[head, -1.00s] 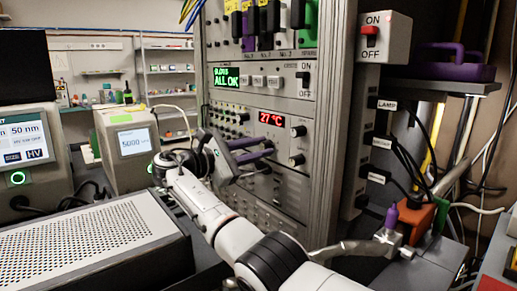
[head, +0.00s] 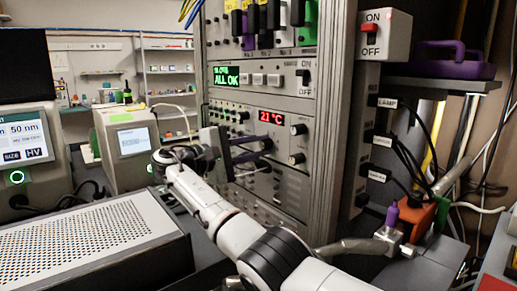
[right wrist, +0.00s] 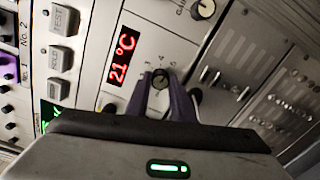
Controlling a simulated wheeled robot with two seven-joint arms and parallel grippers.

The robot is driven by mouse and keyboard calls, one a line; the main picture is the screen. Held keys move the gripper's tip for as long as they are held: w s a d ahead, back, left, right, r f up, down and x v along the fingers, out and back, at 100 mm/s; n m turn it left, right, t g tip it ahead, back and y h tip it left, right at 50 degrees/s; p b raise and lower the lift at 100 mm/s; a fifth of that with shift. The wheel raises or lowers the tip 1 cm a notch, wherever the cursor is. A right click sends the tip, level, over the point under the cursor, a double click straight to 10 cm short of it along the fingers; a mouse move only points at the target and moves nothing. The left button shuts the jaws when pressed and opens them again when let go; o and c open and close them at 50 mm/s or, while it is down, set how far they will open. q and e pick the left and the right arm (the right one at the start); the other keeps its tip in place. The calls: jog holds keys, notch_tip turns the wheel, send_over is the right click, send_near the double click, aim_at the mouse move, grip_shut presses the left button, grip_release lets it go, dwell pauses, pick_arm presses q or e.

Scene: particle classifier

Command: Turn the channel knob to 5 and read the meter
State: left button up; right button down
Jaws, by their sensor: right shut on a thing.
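The rack panel (head: 283,151) carries a red digital meter (head: 271,117); in the right wrist view the meter (right wrist: 122,57) reads 21 °C. My right gripper (head: 268,148), with purple fingers, reaches the panel from the left. In the right wrist view its fingers (right wrist: 161,90) are on either side of the knob, shut on it. I cannot read any number at the knob's pointer. My left gripper is not in view.
Two more knobs (head: 298,129) (head: 297,159) sit at the panel's right side. A green display (head: 226,76) above reads ALL OK. A perforated box (head: 90,250) stands at lower left. Cables and an orange block (head: 421,214) are right of the rack.

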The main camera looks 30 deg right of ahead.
jog(key=shift+f+m, duration=0.1)
jog(key=shift+m, duration=1)
jog(key=c, duration=1.5)
grip_release()
jog(key=shift+c, duration=0.2)
jog(key=a, duration=1)
jog(key=shift+s+a, duration=0.2)
jog(key=shift+s, duration=0.25)
